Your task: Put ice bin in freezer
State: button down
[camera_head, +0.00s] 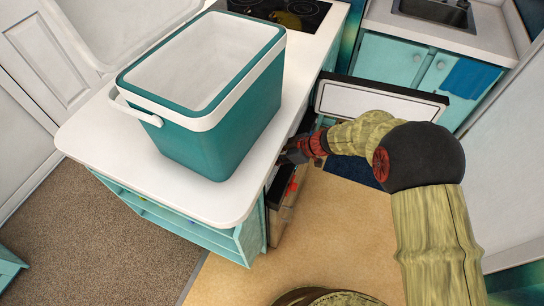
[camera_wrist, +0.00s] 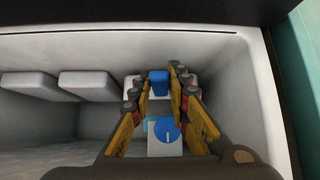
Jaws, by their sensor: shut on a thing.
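My gripper (camera_wrist: 161,82) reaches into a white-walled compartment (camera_wrist: 240,60) in the wrist view. Its two yellow-sided fingers are closed in on a small blue block (camera_wrist: 158,84) at the fingertips. I cannot tell whether this block is part of the ice bin; no ice bin can be made out for certain. In the head view my gripper (camera_head: 300,150) is low beside the counter's right edge, partly hidden. An open white-lined door panel (camera_head: 375,103) with a dark frame stands behind my arm, and it looks like the freezer's door.
A large open teal cooler (camera_head: 225,120) stands on the white counter (camera_head: 95,130), left of my gripper. Several white blocks (camera_wrist: 88,83) line the compartment's back. A grey box-like thing with red marks (camera_head: 284,205) sits low at the counter's side. Tan floor (camera_head: 340,230) is clear.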

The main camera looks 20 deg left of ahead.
jog(key=shift+f, duration=0.5)
jog(key=c, duration=1.6)
grip_release()
jog(key=v, duration=1.2)
